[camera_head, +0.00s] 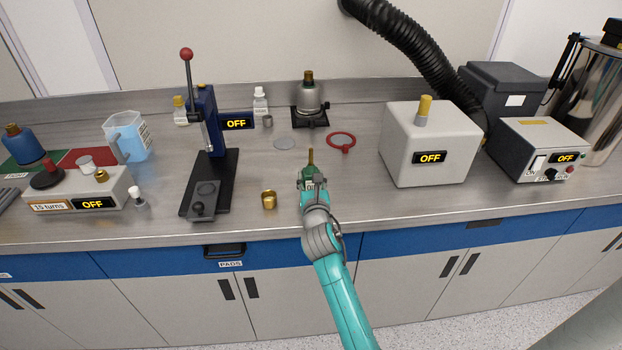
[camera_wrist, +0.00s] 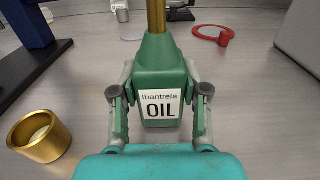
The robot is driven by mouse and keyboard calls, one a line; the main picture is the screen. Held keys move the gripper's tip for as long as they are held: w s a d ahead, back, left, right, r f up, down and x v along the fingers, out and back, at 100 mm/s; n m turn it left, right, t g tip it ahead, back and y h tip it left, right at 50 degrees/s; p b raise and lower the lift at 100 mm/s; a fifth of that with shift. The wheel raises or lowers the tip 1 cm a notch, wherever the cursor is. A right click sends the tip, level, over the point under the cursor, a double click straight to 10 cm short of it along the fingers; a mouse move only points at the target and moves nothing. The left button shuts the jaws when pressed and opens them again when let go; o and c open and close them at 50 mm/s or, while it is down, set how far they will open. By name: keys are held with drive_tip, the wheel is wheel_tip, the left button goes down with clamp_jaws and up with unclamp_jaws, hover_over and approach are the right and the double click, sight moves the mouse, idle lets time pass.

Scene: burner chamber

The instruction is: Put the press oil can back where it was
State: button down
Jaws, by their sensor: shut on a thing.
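The press oil can (camera_wrist: 161,75) is green with a brass spout and a white label reading OIL. It is upright between the fingers of my gripper (camera_wrist: 160,100), which is shut on it. In the head view the can (camera_head: 311,174) shows at the end of my arm, over the front part of the bench, right of the press. My gripper (camera_head: 313,188) hides its lower part there. I cannot tell whether its base touches the bench. The press (camera_head: 207,125) is dark blue with a red-knobbed lever and an OFF display.
A brass cup (camera_head: 269,200) stands close left of my gripper. A clear disc (camera_head: 284,143), a red ring (camera_head: 341,141) and a burner on a black base (camera_head: 309,100) lie behind. A grey box (camera_head: 431,145) stands right. Bare bench lies between my gripper and that box.

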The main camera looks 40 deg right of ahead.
drive_tip(key=c, duration=0.6)
unclamp_jaws()
drive_tip(key=shift+f, duration=0.1)
